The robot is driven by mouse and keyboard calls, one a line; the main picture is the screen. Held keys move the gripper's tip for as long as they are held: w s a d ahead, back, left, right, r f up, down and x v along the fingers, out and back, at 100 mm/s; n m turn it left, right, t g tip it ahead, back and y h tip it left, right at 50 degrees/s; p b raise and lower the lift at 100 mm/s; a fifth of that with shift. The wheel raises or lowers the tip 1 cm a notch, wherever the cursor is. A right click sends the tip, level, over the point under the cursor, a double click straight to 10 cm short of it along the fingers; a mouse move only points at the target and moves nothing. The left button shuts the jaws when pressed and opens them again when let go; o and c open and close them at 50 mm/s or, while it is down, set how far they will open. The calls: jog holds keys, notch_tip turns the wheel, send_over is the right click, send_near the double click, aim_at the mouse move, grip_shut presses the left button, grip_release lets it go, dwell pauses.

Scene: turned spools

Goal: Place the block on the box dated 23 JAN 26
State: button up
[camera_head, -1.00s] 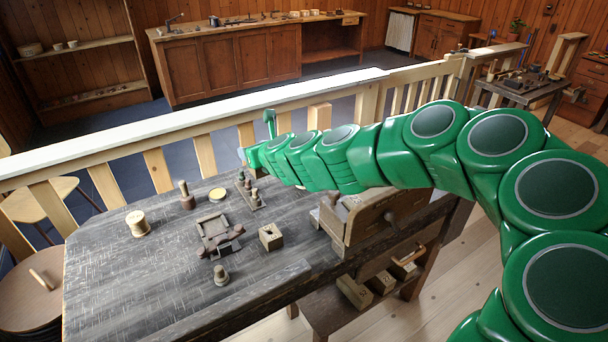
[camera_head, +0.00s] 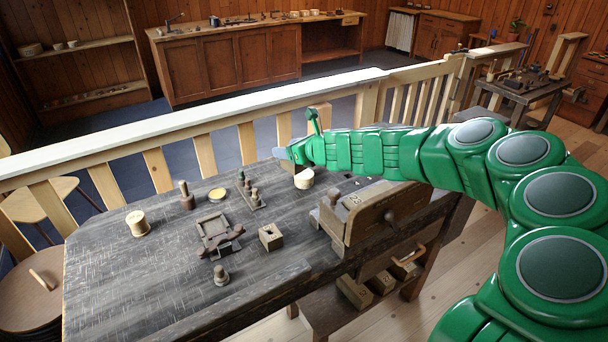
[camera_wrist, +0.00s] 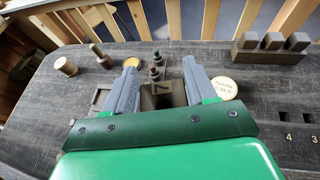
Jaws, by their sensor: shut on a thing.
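My gripper (camera_wrist: 164,88) is shut on a brown wooden block (camera_wrist: 162,98) with a dark mark like a 7. In the head view my gripper (camera_head: 285,153) is above the back of the bench, and the arm hides part of what is there. A pale round box (camera_wrist: 225,88) sits on the bench just right of the right finger, with small dark writing on its top, too small to read surely. It shows in the head view (camera_head: 305,180) below the gripper. Another pale round box (camera_head: 138,224) stands far left, also in the wrist view (camera_wrist: 66,66); no date is legible on it.
On the bench (camera_head: 120,275) are a yellow disc (camera_head: 217,194), a turned peg (camera_head: 187,198), a small rack of pegs (camera_head: 249,193), a dark tray (camera_head: 214,231) and a holed block (camera_head: 271,237). A wooden vise (camera_head: 360,215) stands right. A railing runs behind.

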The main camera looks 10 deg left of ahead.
jog(key=w+d+r+g, duration=0.1)
jog(key=w+d, duration=0.1)
jog(key=d, duration=0.1)
jog(key=n+g, duration=0.1)
jog(key=n, duration=0.1)
send_over(304, 178)
jog(key=w+a, duration=0.1)
jog(key=a, duration=0.1)
notch_tip(304, 178, down, 10)
jog(key=shift+w+a+f+y, duration=0.1)
jog(key=shift+w+f+y, duration=0.3)
jog(key=shift+w+f, duration=0.5)
dwell(0.9)
jog(key=shift+f, duration=0.1)
jog(key=shift+w+a+f, duration=0.15)
jog(key=shift+w+f, duration=0.15)
jog(key=shift+f, duration=1.45)
jog(key=shift+f, duration=0.1)
